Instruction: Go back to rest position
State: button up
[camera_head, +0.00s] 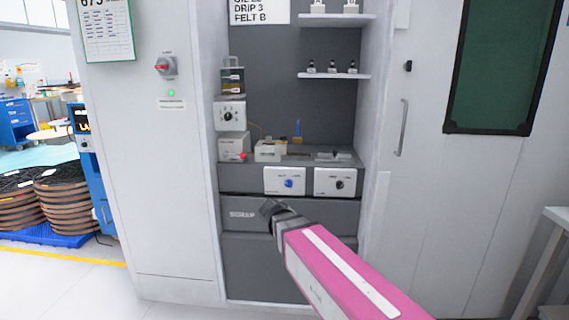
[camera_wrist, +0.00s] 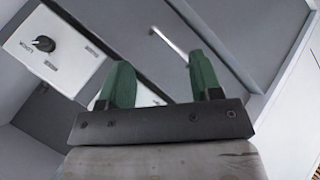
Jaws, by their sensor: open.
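My gripper (camera_head: 268,208) is at the end of my pink arm, in front of the grey drawer front (camera_head: 240,216) marked with lettering that looks like "SCRAP". In the wrist view, my gripper (camera_wrist: 160,85) shows two green fingers standing well apart with nothing between them. Past the fingers are grey panels and a thin light bar that looks like a handle (camera_wrist: 168,42). A white box with a black knob (camera_wrist: 44,43) is at the upper left of the wrist view. I cannot tell whether the fingertips touch anything.
Shelves (camera_head: 335,76) with small bottles are at upper right. A white door (camera_head: 403,127) stands right, stacked reels (camera_head: 65,205) left. Floor (camera_head: 80,290) is clear at lower left.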

jog(key=s+d+f+m+g+y, duration=0.5)
jog(key=s+d+f+m+g, duration=0.2)
jog(key=s+d+f, duration=0.7)
jog(key=d, duration=0.2)
jog(key=shift+d+f+g, duration=0.3)
jog(key=shift+f+g, duration=0.05)
jog(key=shift+g, duration=0.05)
